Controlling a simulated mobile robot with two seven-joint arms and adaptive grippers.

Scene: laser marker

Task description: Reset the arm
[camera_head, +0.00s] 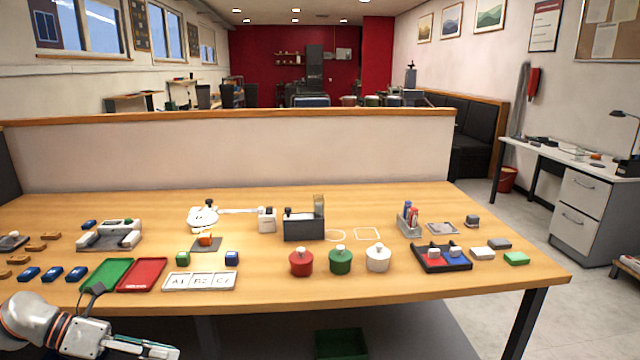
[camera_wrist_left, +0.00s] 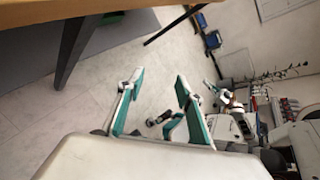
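My left arm comes in at the bottom left of the head view. Its gripper (camera_head: 150,349) is low, in front of the table's near edge and clear of the things on top. In the left wrist view the gripper (camera_wrist_left: 158,84) has its two teal-padded fingers apart with nothing between them. Floor shows beyond the fingers. My right gripper is not seen in the head view. On the wooden table (camera_head: 420,295), a white device with a long thin bar (camera_head: 238,211) lies near the middle back.
A green tray (camera_head: 105,274) and a red tray (camera_head: 142,274) lie near the left gripper. A white A1-B2-C label tray (camera_head: 200,281) lies to their right. Red, green and white pots (camera_head: 340,262) stand mid-table. A table leg (camera_wrist_left: 68,45) shows in the left wrist view.

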